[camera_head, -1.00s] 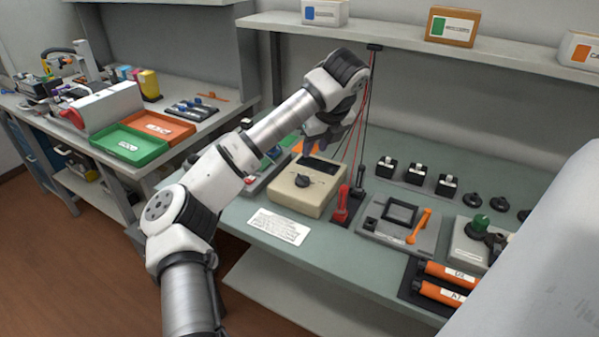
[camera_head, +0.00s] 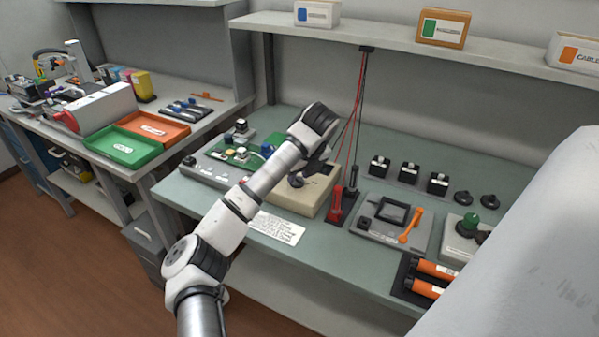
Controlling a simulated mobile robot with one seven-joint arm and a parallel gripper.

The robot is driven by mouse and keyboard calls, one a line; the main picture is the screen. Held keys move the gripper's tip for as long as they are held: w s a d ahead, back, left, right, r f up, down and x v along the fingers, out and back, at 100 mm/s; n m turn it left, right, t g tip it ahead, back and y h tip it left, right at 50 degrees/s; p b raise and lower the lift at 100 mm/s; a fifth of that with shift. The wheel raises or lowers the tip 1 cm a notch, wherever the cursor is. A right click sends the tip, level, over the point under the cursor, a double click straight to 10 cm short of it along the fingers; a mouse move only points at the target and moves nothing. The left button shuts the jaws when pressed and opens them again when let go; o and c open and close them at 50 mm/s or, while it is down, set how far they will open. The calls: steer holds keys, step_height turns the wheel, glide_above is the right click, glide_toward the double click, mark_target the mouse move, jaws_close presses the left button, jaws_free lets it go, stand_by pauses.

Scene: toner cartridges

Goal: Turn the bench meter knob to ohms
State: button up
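The bench meter (camera_head: 294,201) is a beige box in the middle of the green-grey bench, with a dark display partly showing at its back. Its dark knob (camera_head: 296,181) sits on the top face, and my arm covers part of the meter around it. My gripper (camera_head: 309,172) is above the meter, close to the knob. The fingers are dark and mostly hidden behind my wrist. I cannot tell whether they touch the knob or how far apart they are. The knob's pointer and dial marks are too small to read.
Red and black probes (camera_head: 337,200) stand right of the meter, with leads hanging from the shelf (camera_head: 380,42). A grey fixture with an orange lever (camera_head: 411,226) is further right. A circuit board (camera_head: 240,155) lies left. A white printed card (camera_head: 276,227) lies in front.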

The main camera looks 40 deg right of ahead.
jaws_close()
